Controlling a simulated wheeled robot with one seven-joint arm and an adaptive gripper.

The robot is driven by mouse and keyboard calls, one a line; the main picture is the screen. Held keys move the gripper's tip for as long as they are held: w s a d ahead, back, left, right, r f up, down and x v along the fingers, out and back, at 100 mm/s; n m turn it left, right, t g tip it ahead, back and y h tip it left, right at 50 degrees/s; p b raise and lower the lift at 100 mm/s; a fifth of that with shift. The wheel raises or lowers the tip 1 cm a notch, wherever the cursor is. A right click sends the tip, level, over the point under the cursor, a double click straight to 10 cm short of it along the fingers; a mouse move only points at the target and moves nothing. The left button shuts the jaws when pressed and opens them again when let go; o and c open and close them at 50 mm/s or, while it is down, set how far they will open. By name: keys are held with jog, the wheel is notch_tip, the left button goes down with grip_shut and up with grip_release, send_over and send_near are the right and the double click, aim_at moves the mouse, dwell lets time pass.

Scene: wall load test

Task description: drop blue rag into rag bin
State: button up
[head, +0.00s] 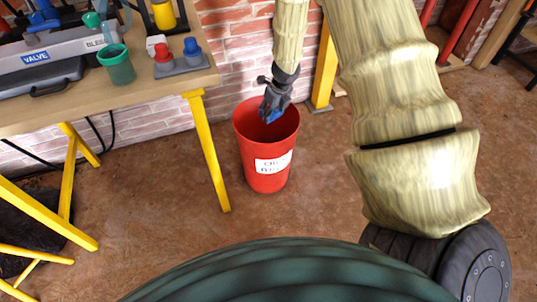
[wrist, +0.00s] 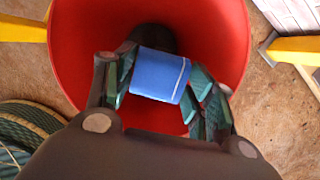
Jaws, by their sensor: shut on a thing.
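The blue rag (wrist: 160,75) is a small rolled blue piece with a pale stripe near one end. My gripper (head: 272,112) is shut on it, with a finger on each side in the wrist view (wrist: 157,82). The rag shows as a small blue patch in the head view (head: 274,116). The red rag bin (head: 268,182) stands on the floor, with a white label whose words are only partly readable. My gripper points down over the bin's open mouth, and the red bin wall (wrist: 232,40) surrounds the rag in the wrist view. The bin's bottom is mostly hidden.
A workbench (head: 150,95) with yellow legs (head: 208,150) stands left of the bin. It holds a green cup (head: 117,64), a red and a blue knob piece (head: 180,58) and a grey case. A brick wall (head: 235,50) and yellow post (head: 325,70) are behind. The floor in front is clear.

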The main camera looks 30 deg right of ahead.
jog(key=shift+f, duration=0.65)
jog(key=o, duration=1.2)
jog(key=shift+c, duration=0.2)
jog(key=shift+r, duration=0.15)
jog(key=v, duration=1.1)
jog(key=shift+s+r, duration=0.2)
jog(key=shift+r, duration=0.15)
